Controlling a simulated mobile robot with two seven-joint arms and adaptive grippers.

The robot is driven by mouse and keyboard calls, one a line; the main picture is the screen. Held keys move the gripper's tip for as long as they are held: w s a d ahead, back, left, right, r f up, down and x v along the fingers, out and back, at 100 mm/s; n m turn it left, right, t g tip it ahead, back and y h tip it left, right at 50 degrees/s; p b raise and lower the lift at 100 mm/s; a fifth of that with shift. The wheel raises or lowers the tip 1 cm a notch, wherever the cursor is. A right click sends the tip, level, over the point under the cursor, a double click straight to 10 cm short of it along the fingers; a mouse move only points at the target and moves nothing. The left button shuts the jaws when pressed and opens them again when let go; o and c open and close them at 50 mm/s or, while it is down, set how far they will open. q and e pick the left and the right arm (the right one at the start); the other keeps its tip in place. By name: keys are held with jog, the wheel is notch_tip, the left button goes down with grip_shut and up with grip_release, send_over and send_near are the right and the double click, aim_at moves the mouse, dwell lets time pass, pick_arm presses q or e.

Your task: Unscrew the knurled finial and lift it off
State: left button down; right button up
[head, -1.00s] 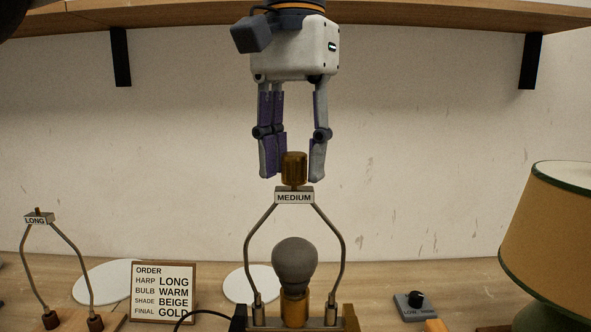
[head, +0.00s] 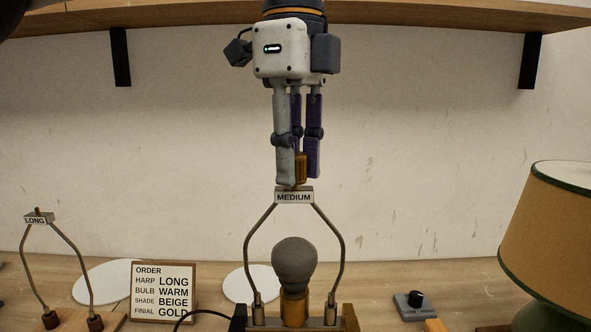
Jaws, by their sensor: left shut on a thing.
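The knurled finial (head: 301,168) is a small gold cylinder on top of the harp marked MEDIUM (head: 294,197), at the middle of the head view. My left gripper (head: 299,172) points straight down from above and is shut on the finial. One finger hides the finial's left part. The finial sits upright just above the label block, and I cannot see a clear gap below it. A grey bulb (head: 294,262) stands inside the harp. My right gripper is not in view.
A wooden shelf (head: 420,17) runs above, close to my left gripper's wrist. A LONG harp (head: 39,218) and an order card (head: 163,291) stand left. A green-trimmed beige shade (head: 553,235) and a dial box (head: 414,306) are at right. The wall behind is bare.

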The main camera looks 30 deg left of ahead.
pick_arm(q)
jog(key=n, duration=0.8)
jog(key=shift+n, duration=0.3)
jog(key=n, duration=1.3)
jog(key=shift+r, duration=0.1)
jog(key=shift+r, duration=0.65)
jog(key=shift+r, duration=1.8)
